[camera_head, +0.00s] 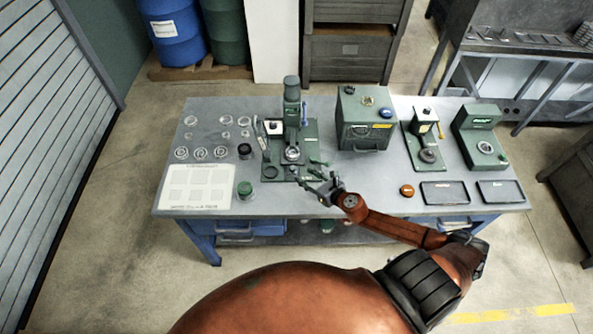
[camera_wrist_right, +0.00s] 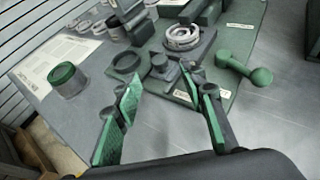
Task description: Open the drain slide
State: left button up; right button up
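The green ring grinder (camera_head: 291,128) stands on the workbench, with a light metal ring in its round seat (camera_wrist_right: 183,37). A small dark block with a raised knob (camera_wrist_right: 160,66) is at the front of its base, beside a dark round cup (camera_wrist_right: 126,63); it looks like the drain slide, but its label is too small to read. My right gripper (camera_head: 317,186) is at the base's front edge. In the right wrist view its green-padded fingers (camera_wrist_right: 160,79) are apart, with the block beyond and between their tips; contact cannot be told. My left gripper is not in view.
A green ball-ended lever (camera_wrist_right: 245,68) lies right of the fingers. A green-lidded jar (camera_head: 244,190) and a white sheet (camera_head: 197,187) are to the left. A green box (camera_head: 364,120), other machines and two dark trays (camera_head: 445,193) stand to the right.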

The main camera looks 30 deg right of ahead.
aim_at(294, 168)
jog(key=x, duration=0.6)
jog(key=shift+w+f, duration=0.1)
jog(key=shift+w, duration=0.2)
jog(key=shift+c, duration=0.5)
grip_shut()
jog(key=shift+a, duration=0.1)
